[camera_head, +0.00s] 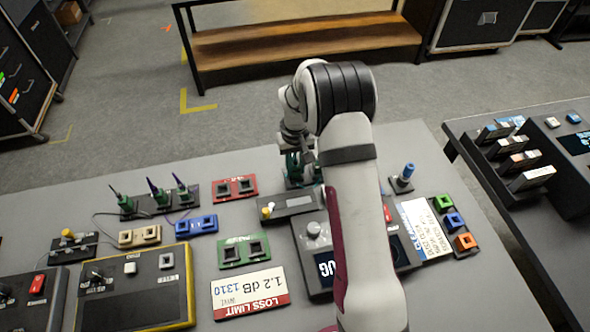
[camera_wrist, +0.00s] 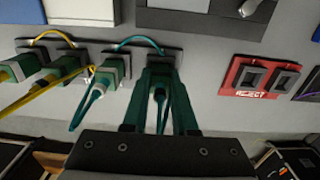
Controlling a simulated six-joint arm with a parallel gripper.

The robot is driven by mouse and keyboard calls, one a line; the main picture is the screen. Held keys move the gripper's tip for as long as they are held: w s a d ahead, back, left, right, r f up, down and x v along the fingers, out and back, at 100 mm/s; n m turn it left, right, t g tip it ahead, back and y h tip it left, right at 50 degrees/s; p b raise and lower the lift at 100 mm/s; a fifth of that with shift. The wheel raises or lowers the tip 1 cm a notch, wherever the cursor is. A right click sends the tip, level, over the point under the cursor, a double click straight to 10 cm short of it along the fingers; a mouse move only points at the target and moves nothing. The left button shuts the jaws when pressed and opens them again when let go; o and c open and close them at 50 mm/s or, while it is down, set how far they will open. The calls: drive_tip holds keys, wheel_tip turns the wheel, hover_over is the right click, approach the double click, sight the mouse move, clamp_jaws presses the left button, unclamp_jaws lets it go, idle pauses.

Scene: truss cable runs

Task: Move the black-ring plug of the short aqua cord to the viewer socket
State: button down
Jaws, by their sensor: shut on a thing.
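In the wrist view my gripper (camera_wrist: 160,82) has its green fingers closed around a plug (camera_wrist: 158,93) at a dark socket block (camera_wrist: 165,54). A short aqua cord (camera_wrist: 140,38) arches between this block and the neighbouring one on the left. The plug's ring colour is hidden between the fingers, and I cannot tell whether its tip is seated. Another green plug (camera_wrist: 108,78) with an aqua cord stands just left. In the head view my gripper (camera_head: 298,170) is low at the table's far edge, partly hidden by my arm. I cannot make out which socket is the viewer socket.
Green plugs with yellow cords (camera_wrist: 40,72) stand close on the left in the wrist view. A red two-socket REJECT block (camera_head: 235,188) lies beside the gripper. Blue (camera_head: 196,225), tan (camera_head: 140,235) and green (camera_head: 244,251) socket blocks and a loss-limit card (camera_head: 249,294) lie nearer.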

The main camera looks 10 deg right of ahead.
sight(296, 166)
drive_tip(key=shift+r, duration=0.15)
drive_tip(key=shift+r, duration=2.15)
drive_tip(key=s+d+r, duration=0.3)
drive_tip(key=s+d, duration=0.1)
drive_tip(key=s, duration=0.5)
drive_tip(key=s+d+r, duration=0.2)
drive_tip(key=s+d, duration=0.3)
drive_tip(key=s, duration=0.4)
drive_tip(key=shift+w+a+f, duration=0.15)
drive_tip(key=shift+f, duration=1.1)
drive_tip(key=shift+w+a+f, duration=0.1)
drive_tip(key=shift+f, duration=1.15)
drive_tip(key=shift+f, duration=0.8)
